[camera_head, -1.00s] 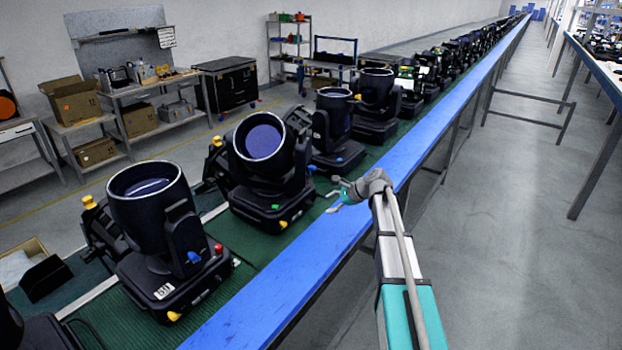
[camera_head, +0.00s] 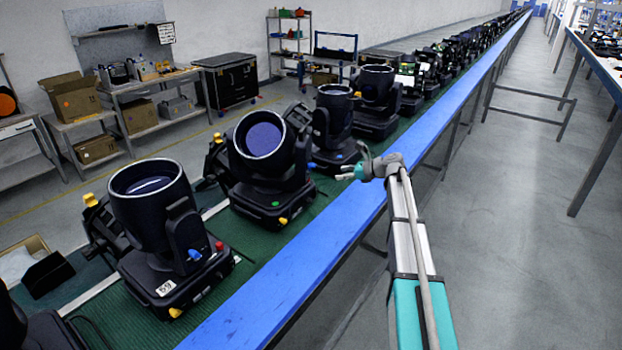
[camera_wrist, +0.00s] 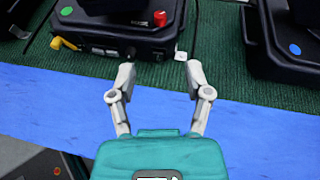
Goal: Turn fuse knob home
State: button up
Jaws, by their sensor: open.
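My gripper (camera_wrist: 158,80) is open and empty in the wrist view, above the blue rail edge and green belt. Ahead of its fingers is the black base (camera_wrist: 105,28) of a moving-head lamp, apart from the fingertips. The base's front face carries small dark and light fittings, with a yellow knob (camera_wrist: 60,43) at its left corner. A red knob (camera_wrist: 160,18) stands on its top right. I cannot tell which part is the fuse knob. In the head view my gripper (camera_head: 354,163) is over the belt's near edge, beside the row of lamps.
A blue rail (camera_head: 300,264) runs along the belt's near side. More black lamps stand close together on the belt, including a large one (camera_head: 152,215) at the left. Another lamp base with a blue dot (camera_wrist: 295,50) is right of the gripper. The grey aisle is clear.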

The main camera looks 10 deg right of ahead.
aim_at(311, 181)
jog(key=b+x, duration=0.5)
jog(key=x, duration=0.8)
jog(key=shift+w+a+f, duration=0.1)
jog(key=shift+a+f, duration=0.05)
jog(key=shift+f, duration=0.05)
jog(key=shift+c, duration=0.3)
grip_shut()
